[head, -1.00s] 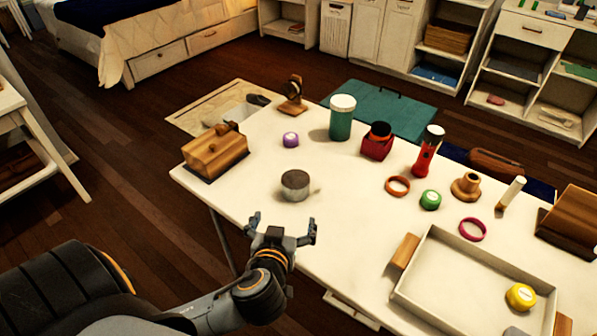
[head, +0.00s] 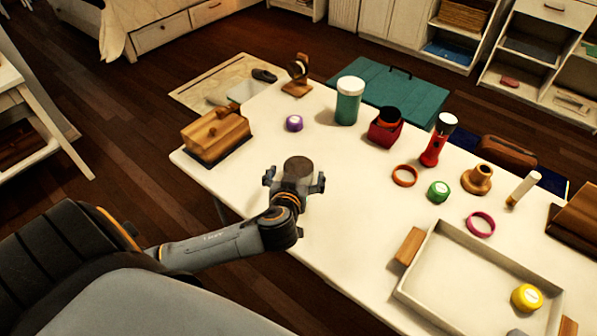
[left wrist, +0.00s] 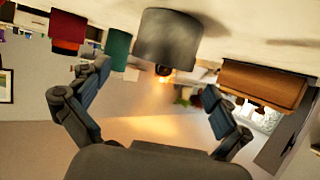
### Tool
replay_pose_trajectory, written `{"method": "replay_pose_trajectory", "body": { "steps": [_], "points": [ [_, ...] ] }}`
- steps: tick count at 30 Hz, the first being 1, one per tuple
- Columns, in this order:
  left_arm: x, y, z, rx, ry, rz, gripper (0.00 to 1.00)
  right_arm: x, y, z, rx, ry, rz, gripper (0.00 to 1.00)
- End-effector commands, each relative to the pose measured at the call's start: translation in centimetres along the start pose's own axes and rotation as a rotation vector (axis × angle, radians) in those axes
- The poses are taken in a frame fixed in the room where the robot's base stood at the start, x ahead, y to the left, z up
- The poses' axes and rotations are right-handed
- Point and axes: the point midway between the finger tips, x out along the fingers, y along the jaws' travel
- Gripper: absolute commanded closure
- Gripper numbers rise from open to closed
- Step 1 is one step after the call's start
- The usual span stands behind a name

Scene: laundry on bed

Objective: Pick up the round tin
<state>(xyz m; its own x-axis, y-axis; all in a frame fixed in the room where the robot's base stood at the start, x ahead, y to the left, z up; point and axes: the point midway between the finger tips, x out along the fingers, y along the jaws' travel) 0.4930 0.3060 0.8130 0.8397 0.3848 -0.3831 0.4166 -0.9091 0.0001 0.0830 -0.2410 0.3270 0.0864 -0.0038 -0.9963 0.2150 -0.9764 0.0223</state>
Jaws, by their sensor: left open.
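The round tin (head: 298,164) is a short grey cylinder with a dark top, standing upright on the white table (head: 345,222). My left gripper (head: 295,178) is open, its two fingers spread to either side just in front of the tin. The gripper hides the tin's lower part in the head view. In the left wrist view, which is upside down, the tin (left wrist: 168,38) hangs ahead of the open fingers (left wrist: 155,82), roughly between them. I cannot tell whether a finger touches it. My right gripper is not in view.
A wooden box (head: 215,136) stands left of the tin and a purple-and-white round item (head: 294,123) behind it. A teal jar (head: 347,104) and a red container (head: 384,130) stand farther back. A shallow tray (head: 455,262) lies at right. The table just right of the tin is clear.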

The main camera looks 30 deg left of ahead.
Motion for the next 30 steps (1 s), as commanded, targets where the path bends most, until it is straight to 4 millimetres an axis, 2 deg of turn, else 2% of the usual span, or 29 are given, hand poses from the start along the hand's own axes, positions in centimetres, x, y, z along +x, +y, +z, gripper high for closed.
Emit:
{"method": "replay_pose_trajectory", "body": {
  "steps": [3,9,18,20,27,30],
  "points": [
    [1.6,-0.2,0.3,0.004,0.002,-0.002,0.00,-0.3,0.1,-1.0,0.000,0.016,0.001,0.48],
    [4.1,-0.2,0.7,0.002,0.001,0.000,0.00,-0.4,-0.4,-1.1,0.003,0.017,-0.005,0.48],
    [4.7,-0.2,0.8,0.001,0.000,0.001,0.00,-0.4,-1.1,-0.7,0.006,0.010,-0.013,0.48],
    [4.7,-0.2,0.8,0.001,0.000,0.001,0.10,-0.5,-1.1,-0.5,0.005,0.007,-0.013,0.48],
    [4.6,-0.2,0.8,0.001,0.000,0.001,0.59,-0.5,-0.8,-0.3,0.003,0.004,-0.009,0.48],
    [4.6,-0.2,0.8,0.001,0.000,0.001,0.65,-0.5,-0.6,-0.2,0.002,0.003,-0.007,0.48]
  ]
}}
